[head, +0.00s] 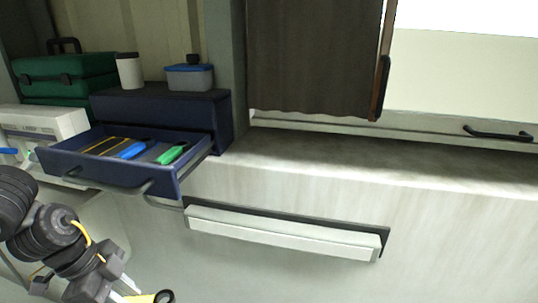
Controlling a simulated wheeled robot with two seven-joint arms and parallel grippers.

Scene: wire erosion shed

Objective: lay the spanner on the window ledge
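My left gripper (126,289) is at the bottom left, partly cut off by the lower edge. It appears shut on a yellow tool with a black ring end (165,296), which looks like the spanner; most of it is out of frame. The tool is below and left of the window ledge (400,170), apart from it. The ledge is a pale grey, stone-like shelf running along under the window to the right edge. My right gripper is not in view.
An open blue drawer (177,184) with blue- and green-handled tools juts out left of the ledge. A dark shutter panel (315,60) hangs above the ledge. A white bar (280,231) sticks out below it. The visible ledge top looks clear.

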